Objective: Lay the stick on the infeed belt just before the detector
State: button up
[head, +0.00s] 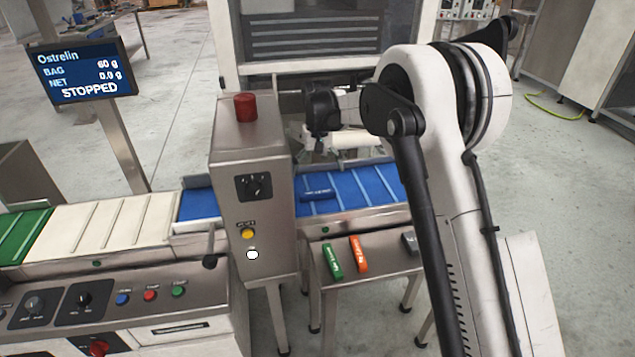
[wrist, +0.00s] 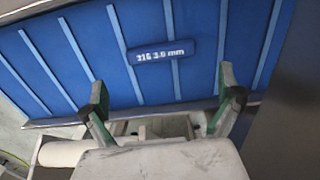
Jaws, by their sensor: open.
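In the head view the fingertips are hard to make out behind the belt area.
A steel shelf (head: 380,275) in front of the belt holds a green stick (head: 333,261), an orange stick (head: 358,254) and a dark grey block (head: 409,241). A display (head: 84,72) reads STOPPED.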

jog(key=s+d+r+m+t, duration=0.1)
jog(key=s+d+r+t, duration=0.1)
jog(key=s+d+r, duration=0.65)
jog(key=s+d+r+t, duration=0.1)
jog(key=s+d+r, duration=0.5)
jog(key=s+r, duration=0.5)
jog(key=s+d+f+m+t, duration=0.1)
jog(key=s+d, duration=0.3)
jog(key=s, duration=0.8)
jog(key=s+d+f+m+t, duration=0.1)
jog(key=s+d, duration=0.4)
jog(key=s, duration=0.6)
jog(key=shift+s+d+f+t, duration=0.2)
jog(key=shift+s+f+t, duration=0.2)
jog(key=shift+f+t, duration=0.6)
jog(key=shift+r, duration=0.1)
jog(key=shift+c, duration=0.4)
